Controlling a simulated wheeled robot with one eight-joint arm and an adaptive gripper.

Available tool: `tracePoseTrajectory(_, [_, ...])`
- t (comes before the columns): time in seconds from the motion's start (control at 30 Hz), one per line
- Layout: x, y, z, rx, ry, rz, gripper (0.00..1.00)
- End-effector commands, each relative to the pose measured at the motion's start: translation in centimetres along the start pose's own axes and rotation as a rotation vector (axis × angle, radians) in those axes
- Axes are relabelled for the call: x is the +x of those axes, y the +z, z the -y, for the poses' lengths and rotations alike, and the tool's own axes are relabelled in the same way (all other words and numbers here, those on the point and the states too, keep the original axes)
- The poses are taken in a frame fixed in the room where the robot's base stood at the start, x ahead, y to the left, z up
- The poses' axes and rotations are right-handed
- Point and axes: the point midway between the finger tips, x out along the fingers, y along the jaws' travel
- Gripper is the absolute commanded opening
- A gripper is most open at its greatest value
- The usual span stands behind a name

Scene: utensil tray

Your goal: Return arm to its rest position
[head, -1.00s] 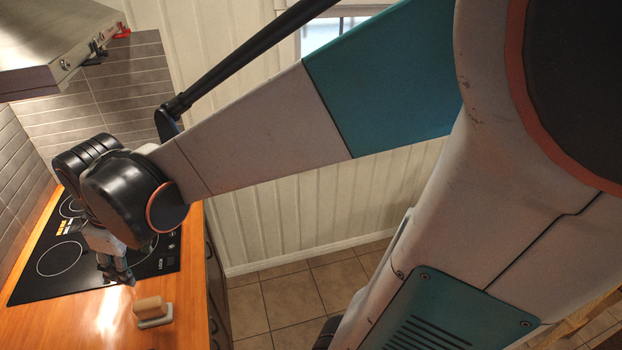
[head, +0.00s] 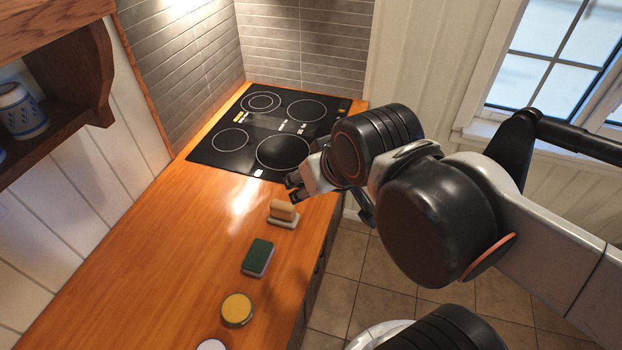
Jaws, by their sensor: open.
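My arm reaches in from the right of the head view, its white link and black joints bent over the counter's right edge. My gripper (head: 293,187) is open and seems empty. It hangs near the front right corner of the black cooktop, just above a tan block on a grey base (head: 283,211) in the picture. I cannot tell how high it is over the counter. Part of the gripper is hidden by its wrist joint.
The wooden counter (head: 150,260) holds a green sponge (head: 258,257), a round yellow-topped item (head: 237,308) and the cooktop (head: 265,130). A shelf with a blue-and-white mug (head: 22,112) is at the left. Tiled floor (head: 350,270) lies right of the counter.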

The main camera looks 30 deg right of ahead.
Motion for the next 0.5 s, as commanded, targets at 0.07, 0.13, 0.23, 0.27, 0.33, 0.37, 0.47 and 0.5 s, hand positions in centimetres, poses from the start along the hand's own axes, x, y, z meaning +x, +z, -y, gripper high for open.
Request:
tracePoseTrajectory(0.07, [0.0, 0.0, 0.0, 0.0, 0.0, 0.0, 0.48])
tracePoseTrajectory(0.13, [0.2, 0.2, 0.0, -0.001, 0.0, 0.001, 0.48])
tracePoseTrajectory(0.23, [1.0, 0.7, 0.0, -0.001, 0.0, 0.001, 0.48])
tracePoseTrajectory(0.27, [1.3, 0.9, 0.0, -0.001, 0.0, 0.001, 0.48])
tracePoseTrajectory(0.33, [2.3, 1.7, 0.0, -0.001, 0.0, 0.001, 0.48])
tracePoseTrajectory(0.37, [2.9, 2.0, 0.0, -0.001, 0.0, 0.001, 0.48])
tracePoseTrajectory(0.47, [4.8, 3.5, 0.0, -0.001, 0.0, 0.001, 0.48])
tracePoseTrajectory(0.5, [5.7, 4.1, 0.0, -0.001, 0.0, 0.001, 0.48])
